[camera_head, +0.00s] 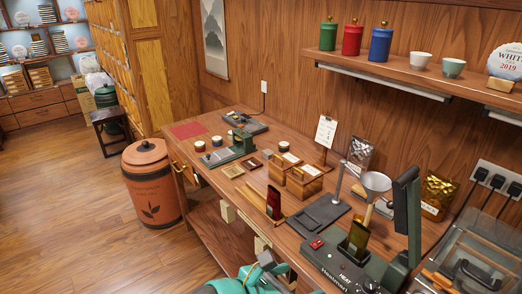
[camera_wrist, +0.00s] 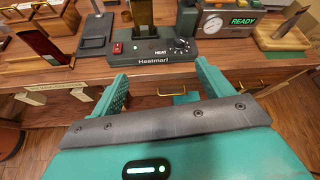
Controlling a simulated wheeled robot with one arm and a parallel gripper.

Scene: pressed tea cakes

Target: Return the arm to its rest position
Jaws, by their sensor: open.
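My gripper (camera_wrist: 161,72) shows in the wrist view as two teal fingers set well apart. There is nothing between them. They point toward the front edge of the wooden workbench (camera_wrist: 60,72), with a dark heat sealer (camera_wrist: 150,49) marked "Heatmarl" beyond them. In the head view, part of my teal arm end (camera_head: 262,275) shows at the bottom edge, in front of the bench; its fingers are not clear there. The heat sealer (camera_head: 338,268) stands on the bench to its right, with an amber pouch (camera_head: 357,238) upright at it.
A machine with a "READY" display (camera_wrist: 243,20) stands right of the sealer. In the head view, wooden boxes (camera_head: 304,181) and a grey pad (camera_head: 318,214) lie on the bench. A terracotta bin (camera_head: 152,185) stands at the bench's left end. The floor (camera_head: 60,220) at left is clear.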

